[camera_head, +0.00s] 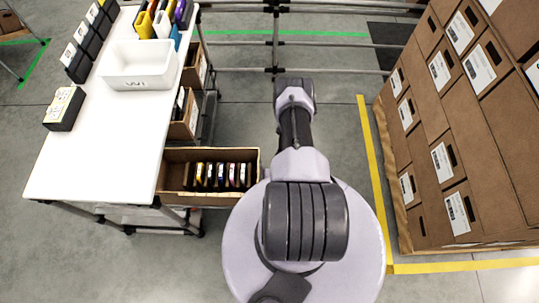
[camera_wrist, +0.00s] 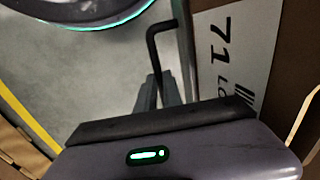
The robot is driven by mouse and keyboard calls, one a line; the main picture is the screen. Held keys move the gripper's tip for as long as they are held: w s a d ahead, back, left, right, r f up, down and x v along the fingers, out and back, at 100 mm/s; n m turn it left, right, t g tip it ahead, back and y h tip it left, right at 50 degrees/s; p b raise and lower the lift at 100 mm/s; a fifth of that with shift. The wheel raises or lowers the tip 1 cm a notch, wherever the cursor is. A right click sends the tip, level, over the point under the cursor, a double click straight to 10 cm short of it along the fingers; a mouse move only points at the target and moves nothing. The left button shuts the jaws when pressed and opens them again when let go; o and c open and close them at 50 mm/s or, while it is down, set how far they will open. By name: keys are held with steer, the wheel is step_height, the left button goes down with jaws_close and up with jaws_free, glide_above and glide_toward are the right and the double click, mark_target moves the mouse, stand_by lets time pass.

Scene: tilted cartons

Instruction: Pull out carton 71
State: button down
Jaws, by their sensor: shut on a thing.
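In the wrist view, a white label (camera_wrist: 235,45) printed with "71" is on the brown face of carton 71 (camera_wrist: 300,35), at the right. My gripper (camera_wrist: 160,98) is shut on a thin dark bent rod (camera_wrist: 155,60). The rod's bent tip reaches the grey edge beside the label; I cannot tell whether it touches. In the head view, a brown open carton (camera_head: 176,172) sticks out from under the table, with several coloured items inside. Its label is hidden there, so its number cannot be read. My gripper is hidden behind my arm in the head view.
A white table (camera_head: 110,130) at the left bears a white bin (camera_head: 135,82) and several coloured and black items. More cartons (camera_head: 190,112) sit under its edge. Stacked cartons (camera_head: 470,110) stand at the right behind a yellow floor line (camera_head: 373,170). Grey floor lies between.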

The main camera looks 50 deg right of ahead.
stand_by(0.3)
steer(key=c, duration=1.5)
jaws_free()
steer(key=s+r+p, duration=0.1)
steer(key=r+p, duration=0.1)
steer(key=r, duration=0.3)
steer(key=d+r+p, duration=0.1)
steer(key=r+p, duration=0.2)
steer(key=r, duration=0.3)
steer(key=s+d+r+p, duration=0.1)
steer(key=r+p, duration=0.1)
steer(key=r, duration=0.4)
steer(key=shift+s+p, duration=0.3)
steer(key=shift+s, duration=0.05)
